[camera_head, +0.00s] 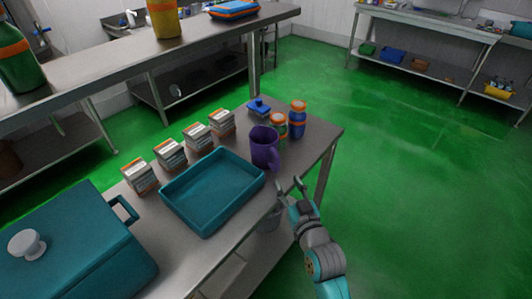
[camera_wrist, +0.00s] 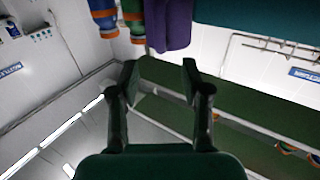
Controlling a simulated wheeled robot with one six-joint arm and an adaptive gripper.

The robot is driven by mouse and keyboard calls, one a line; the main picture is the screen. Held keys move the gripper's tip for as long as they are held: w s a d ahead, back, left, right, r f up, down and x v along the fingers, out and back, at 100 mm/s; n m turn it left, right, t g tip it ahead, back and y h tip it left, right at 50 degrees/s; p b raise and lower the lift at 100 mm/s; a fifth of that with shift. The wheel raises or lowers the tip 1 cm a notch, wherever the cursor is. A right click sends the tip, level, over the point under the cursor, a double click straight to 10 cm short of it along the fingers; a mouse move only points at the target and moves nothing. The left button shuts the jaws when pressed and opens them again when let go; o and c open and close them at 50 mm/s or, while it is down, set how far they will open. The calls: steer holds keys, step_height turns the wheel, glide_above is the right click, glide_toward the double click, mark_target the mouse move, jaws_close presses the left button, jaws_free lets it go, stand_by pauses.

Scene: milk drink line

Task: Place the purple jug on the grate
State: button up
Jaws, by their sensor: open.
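The purple jug (camera_head: 264,147) stands upright on the metal table, at the right end of a teal tray. Its handle faces the front right. My gripper (camera_head: 290,187) is open and empty, just off the table's front edge, to the right of and nearer than the jug. The jug also shows at the top of the wrist view (camera_wrist: 168,24), beyond the open fingers (camera_wrist: 160,72) and apart from them. I cannot make out a grate in either view.
Green floor lies open to the right.

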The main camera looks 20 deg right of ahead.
mark_target(278, 165)
steer(key=w, duration=0.5)
steer(key=shift+w+a, duration=0.15)
steer(key=shift+w, duration=0.05)
steer(key=shift+w+f, duration=0.2)
steer(key=shift+w, duration=1)
steer(key=shift+w+f, duration=0.15)
steer(key=shift+w, duration=1)
jaws_close()
